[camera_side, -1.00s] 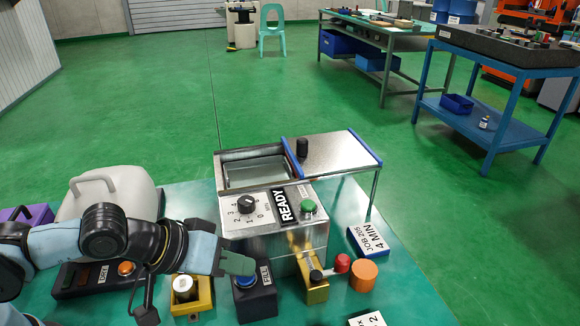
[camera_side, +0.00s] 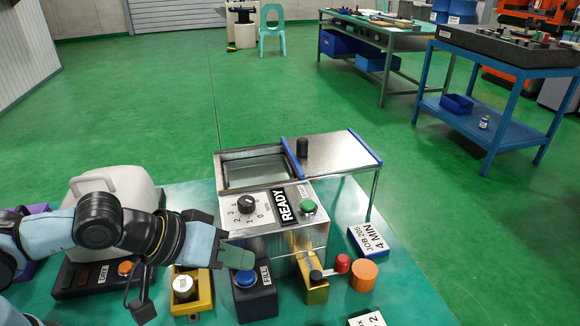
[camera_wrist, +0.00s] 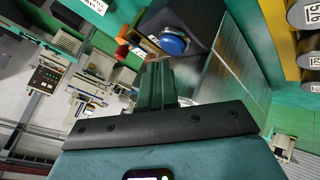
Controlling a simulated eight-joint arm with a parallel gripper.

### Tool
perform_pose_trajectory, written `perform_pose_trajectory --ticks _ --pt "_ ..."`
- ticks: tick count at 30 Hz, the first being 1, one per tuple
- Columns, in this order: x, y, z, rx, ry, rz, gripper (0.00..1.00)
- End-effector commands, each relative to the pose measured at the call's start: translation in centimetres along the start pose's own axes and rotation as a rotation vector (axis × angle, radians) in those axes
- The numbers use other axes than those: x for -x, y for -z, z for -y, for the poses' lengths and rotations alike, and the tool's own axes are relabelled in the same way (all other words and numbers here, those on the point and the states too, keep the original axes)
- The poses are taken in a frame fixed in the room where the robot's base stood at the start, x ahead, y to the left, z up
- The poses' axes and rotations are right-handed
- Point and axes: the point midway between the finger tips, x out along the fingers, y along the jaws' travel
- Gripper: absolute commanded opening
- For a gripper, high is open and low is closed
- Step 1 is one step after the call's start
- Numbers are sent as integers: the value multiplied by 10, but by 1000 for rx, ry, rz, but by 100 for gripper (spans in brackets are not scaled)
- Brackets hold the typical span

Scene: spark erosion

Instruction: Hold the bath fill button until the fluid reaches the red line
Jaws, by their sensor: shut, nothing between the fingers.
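The blue fill button (camera_side: 245,279) sits on a black box with a white label at the front of the green table; it also shows in the wrist view (camera_wrist: 174,43). My gripper (camera_side: 237,257) is shut and empty, its green fingertips just above and behind the button in the side view. A small gap seems to show between them, but contact is hard to judge. In the wrist view my gripper (camera_wrist: 156,72) points toward the button. The metal bath (camera_side: 222,175) stands behind, open at its left part. I cannot make out a red line in it.
A control box with a black dial (camera_side: 246,204), a READY sign and a green button (camera_side: 308,207) adjoins the bath. A yellow holder (camera_side: 204,299) stands left of the fill box. A brass block with a red-knobbed lever (camera_side: 342,263) and an orange cylinder (camera_side: 364,276) stand right.

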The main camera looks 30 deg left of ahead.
Motion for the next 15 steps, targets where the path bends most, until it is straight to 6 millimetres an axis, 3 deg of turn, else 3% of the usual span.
perform_pose_trajectory --ticks 15 --pt "6 5 -5 0 -1 -1 0"
